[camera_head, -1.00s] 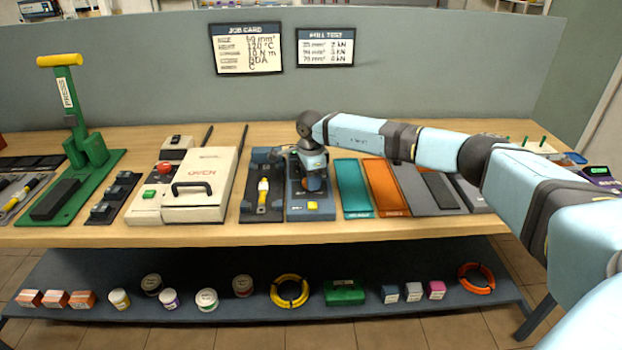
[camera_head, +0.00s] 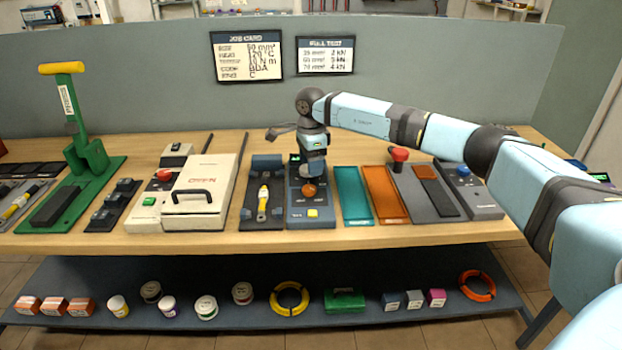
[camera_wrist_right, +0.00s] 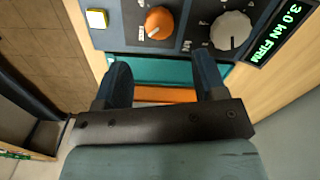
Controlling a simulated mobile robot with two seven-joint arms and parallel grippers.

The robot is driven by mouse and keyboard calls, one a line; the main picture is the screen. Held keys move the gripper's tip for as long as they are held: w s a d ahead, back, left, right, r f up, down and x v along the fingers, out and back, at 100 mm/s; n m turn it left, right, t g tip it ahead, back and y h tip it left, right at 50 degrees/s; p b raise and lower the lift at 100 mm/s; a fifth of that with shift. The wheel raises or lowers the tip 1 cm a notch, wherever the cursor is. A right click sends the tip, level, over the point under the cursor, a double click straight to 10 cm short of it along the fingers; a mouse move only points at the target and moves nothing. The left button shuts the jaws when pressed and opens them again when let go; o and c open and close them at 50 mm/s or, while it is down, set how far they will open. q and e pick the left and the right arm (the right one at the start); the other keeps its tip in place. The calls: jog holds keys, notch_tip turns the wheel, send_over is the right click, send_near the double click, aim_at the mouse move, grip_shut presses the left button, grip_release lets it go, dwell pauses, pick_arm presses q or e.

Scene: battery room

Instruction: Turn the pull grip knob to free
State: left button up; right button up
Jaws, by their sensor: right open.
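The pull tester (camera_head: 326,216) is a dark blue-grey box at the middle of the bench. An orange knob (camera_head: 309,191) and a yellow button (camera_head: 313,213) show on its top. In the right wrist view the orange knob (camera_wrist_right: 158,22) and a pale grey knob (camera_wrist_right: 231,30) stand side by side. The display (camera_wrist_right: 284,32) reads "3.0 kN FIRM". My right gripper (camera_wrist_right: 163,66) is open and empty, above the panel and apart from both knobs. My left gripper is not in view.
The oven (camera_head: 203,190) stands further left.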

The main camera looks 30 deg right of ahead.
notch_tip(320, 180, up, 6)
jog(key=shift+f, duration=0.1)
dwell(0.5)
